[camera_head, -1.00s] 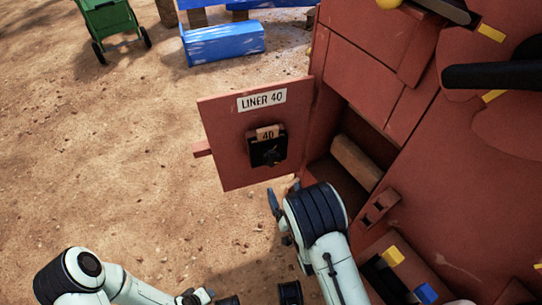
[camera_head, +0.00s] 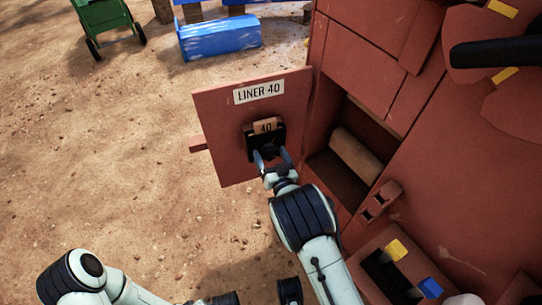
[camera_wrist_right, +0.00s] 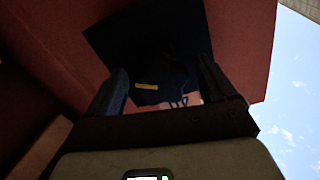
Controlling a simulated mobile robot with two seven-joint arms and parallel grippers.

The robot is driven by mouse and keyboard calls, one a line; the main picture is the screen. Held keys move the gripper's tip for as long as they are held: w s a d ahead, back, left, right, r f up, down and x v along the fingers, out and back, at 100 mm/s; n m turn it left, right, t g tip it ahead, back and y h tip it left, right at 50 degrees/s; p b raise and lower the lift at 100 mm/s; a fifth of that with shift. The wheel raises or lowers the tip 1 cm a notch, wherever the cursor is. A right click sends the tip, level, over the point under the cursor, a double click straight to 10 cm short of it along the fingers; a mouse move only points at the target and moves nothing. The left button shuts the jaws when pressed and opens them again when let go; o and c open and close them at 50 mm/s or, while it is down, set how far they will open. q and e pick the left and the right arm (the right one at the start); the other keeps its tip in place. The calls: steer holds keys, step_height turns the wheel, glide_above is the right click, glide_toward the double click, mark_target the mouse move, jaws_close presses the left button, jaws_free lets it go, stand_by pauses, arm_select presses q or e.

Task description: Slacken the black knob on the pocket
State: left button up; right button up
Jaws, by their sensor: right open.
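The black pocket (camera_head: 250,139) is on the open red door (camera_head: 222,123), under the label LINER 40 (camera_head: 259,91). A card marked 40 (camera_head: 265,127) shows at its top. The black knob (camera_head: 268,151) is on the pocket's front. My right gripper (camera_head: 272,157) is open, with its fingertips on either side of the knob. In the right wrist view, the dark knob (camera_wrist_right: 160,82) lies between the two spread fingers; contact cannot be told in the shadow.
The red crusher body (camera_head: 450,180) fills the right side. Its open compartment (camera_head: 335,180) holds a brown roller-like piece (camera_head: 356,155). A block with yellow and blue parts (camera_head: 400,270) is at the lower right. Sandy ground lies clear left of the door.

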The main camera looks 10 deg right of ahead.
steer(key=c, duration=1)
steer(key=shift+o, duration=0.2)
arm_select(q)
steer(key=shift+w+r, duration=0.15)
arm_select(e)
steer(key=shift+n, duration=0.3)
steer(key=n+p, duration=0.1)
steer(key=n, duration=0.3)
steer(key=shift+d, duration=0.1)
steer(key=n+p, duration=0.2)
steer(key=n, duration=0.3)
steer(key=shift+d+n, duration=0.1)
steer(key=shift+n, duration=0.3)
steer(key=n, duration=0.3)
steer(key=shift+p, duration=0.35)
arm_select(q)
step_height(320, 180, up, 6)
steer(key=w+d+t, duration=0.1)
steer(key=w+d, duration=0.1)
steer(key=shift+w+r+h+p, duration=0.15)
steer(key=shift+w+h+p, duration=0.1)
steer(key=shift+h+p, duration=0.1)
arm_select(e)
steer(key=shift+n, duration=1.9)
arm_select(q)
steer(key=shift+d, duration=0.1)
arm_select(e)
steer(key=shift+d, duration=0.1)
